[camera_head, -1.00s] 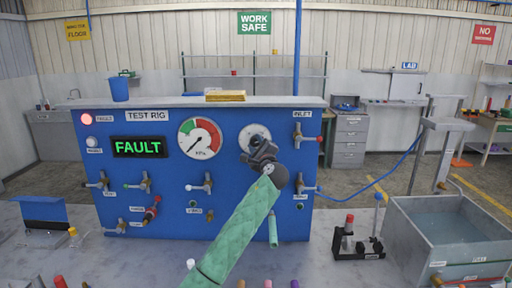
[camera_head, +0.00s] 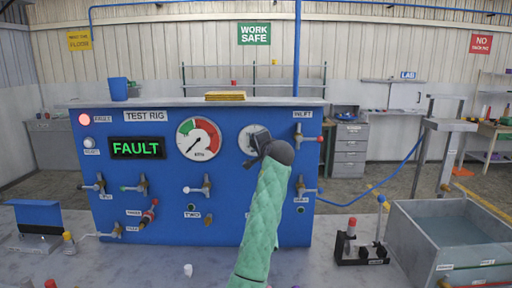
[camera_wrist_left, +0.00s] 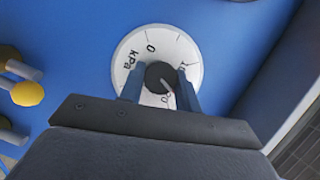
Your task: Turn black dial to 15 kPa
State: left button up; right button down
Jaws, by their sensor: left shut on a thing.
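The black dial (camera_wrist_left: 157,75) is a round knob on a white scale face (camera_wrist_left: 128,53) marked kPa, with 0 at the upper left. A light line on the knob points down and slightly right in the wrist view; its exact reading is hard to tell. My left gripper (camera_wrist_left: 160,84) is shut on the knob, one finger on each side. In the head view, my left gripper (camera_head: 259,141) covers most of the white scale face (camera_head: 245,133) on the blue panel. The knob is hidden there. My right gripper is not in view.
The blue test rig panel (camera_head: 170,215) carries a red-and-green kPa gauge (camera_head: 198,138), a green FAULT display (camera_head: 137,148) and several valve handles. A lit red lamp (camera_head: 84,119) is at its upper left. A water tank (camera_head: 445,222) stands at the right.

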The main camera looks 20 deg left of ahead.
pick_arm(q)
jog(key=shift+n+g+h, duration=0.3)
jog(key=shift+n+h, duration=0.3)
jog(key=shift+n, duration=0.6)
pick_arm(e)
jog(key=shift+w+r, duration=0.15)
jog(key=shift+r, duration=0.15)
pick_arm(q)
jog(key=shift+f, duration=0.1)
jog(key=o, duration=1)
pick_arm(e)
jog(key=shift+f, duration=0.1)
pick_arm(q)
jog(key=shift+b+v, duration=1.55)
jog(key=shift+v, duration=2.35)
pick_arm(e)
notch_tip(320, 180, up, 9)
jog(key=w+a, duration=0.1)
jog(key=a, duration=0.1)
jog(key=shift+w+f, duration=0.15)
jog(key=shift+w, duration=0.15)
